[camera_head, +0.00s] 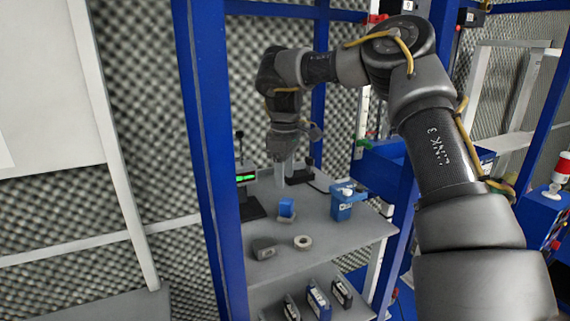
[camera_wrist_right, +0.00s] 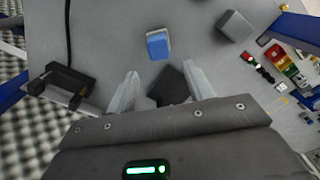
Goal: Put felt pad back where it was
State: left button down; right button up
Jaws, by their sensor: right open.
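My right gripper (camera_head: 285,172) points down over the back of the grey table, and its pale fingers also show in the right wrist view (camera_wrist_right: 161,72). The fingers are spread apart. A small dark flat piece (camera_wrist_right: 168,84) shows between them, partly hidden by the gripper body. It may be the felt pad, but I cannot tell for sure, nor whether the fingers touch it. In the head view I cannot make it out. My left gripper is not in view.
A blue-topped block (camera_head: 286,208), a grey block (camera_head: 263,248) and a ring (camera_head: 303,242) lie on the table (camera_head: 325,237). A blue box (camera_head: 345,204) stands at the right. A black stand with a green display (camera_head: 247,180) is at the left. Blue posts frame the table.

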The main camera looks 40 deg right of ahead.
jog(key=shift+d+r+p, duration=0.15)
jog(key=shift+r+p, duration=0.35)
jog(key=shift+r, duration=1.15)
